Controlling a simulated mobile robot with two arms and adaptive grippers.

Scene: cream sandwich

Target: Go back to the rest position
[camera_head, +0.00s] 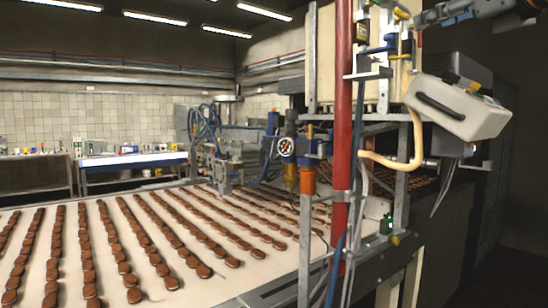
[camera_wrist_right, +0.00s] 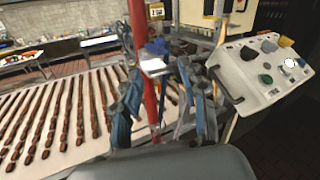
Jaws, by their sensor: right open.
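My right gripper (camera_head: 434,16) shows at the top right edge of the head view, raised beside the upper part of the machine frame. In the right wrist view its two fingers stand apart (camera_wrist_right: 162,98), with nothing held between them. The red post (camera_wrist_right: 141,45) shows behind the gap between the fingers. My left gripper is in neither view.
A white control box (camera_head: 455,106) hangs on the machine's right side, below my right gripper. The red post (camera_head: 342,130) and pipes stand left of it. Rows of brown biscuits (camera_head: 130,262) lie on the pale conveyor (camera_head: 108,285). A blue-edged table (camera_head: 130,160) stands behind.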

